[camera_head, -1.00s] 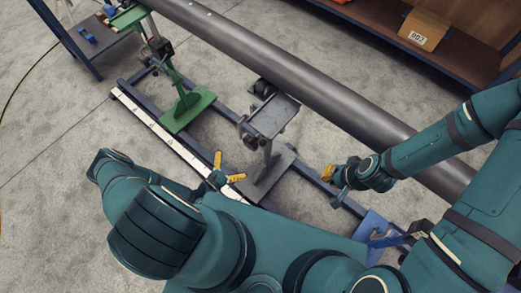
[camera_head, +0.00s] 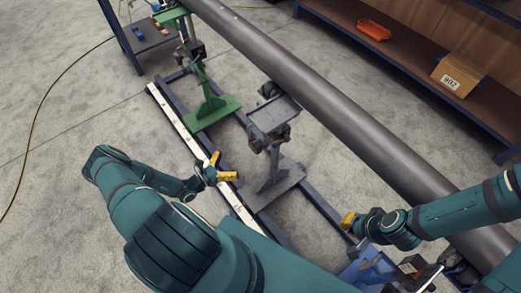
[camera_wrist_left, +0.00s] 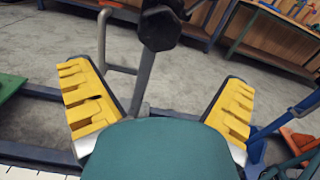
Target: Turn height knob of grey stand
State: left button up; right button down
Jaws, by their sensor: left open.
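The grey stand (camera_head: 275,165) stands on the floor frame under the pipe. Its top plate (camera_head: 275,113) is below the pipe, and its base plate (camera_head: 277,188) rests on the rails. A dark knob (camera_wrist_left: 160,28) shows on the stand at the top of the left wrist view, beyond the fingers. My left gripper (camera_head: 221,167) is open and empty, left of the grey stand and apart from it. In the left wrist view the yellow fingers (camera_wrist_left: 160,103) are wide apart, with the grey post behind the gap. My right gripper (camera_head: 348,220) is right of the stand; its jaw opening is unclear.
The long grey pipe (camera_head: 330,105) runs diagonally overhead of the stands. A green stand (camera_head: 210,105) is at the back left, a blue stand (camera_head: 368,267) at the front. A shelf (camera_head: 420,72) with a cardboard box (camera_head: 457,77) stands behind.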

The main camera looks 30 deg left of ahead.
aim_at(252, 148)
pick_arm(q)
jog(key=b+x, duration=0.1)
jog(key=x, duration=1.2)
jog(key=shift+w+d, duration=0.15)
jog(key=shift+w, duration=0.25)
jog(key=shift+c, duration=0.3)
jog(key=c, duration=1)
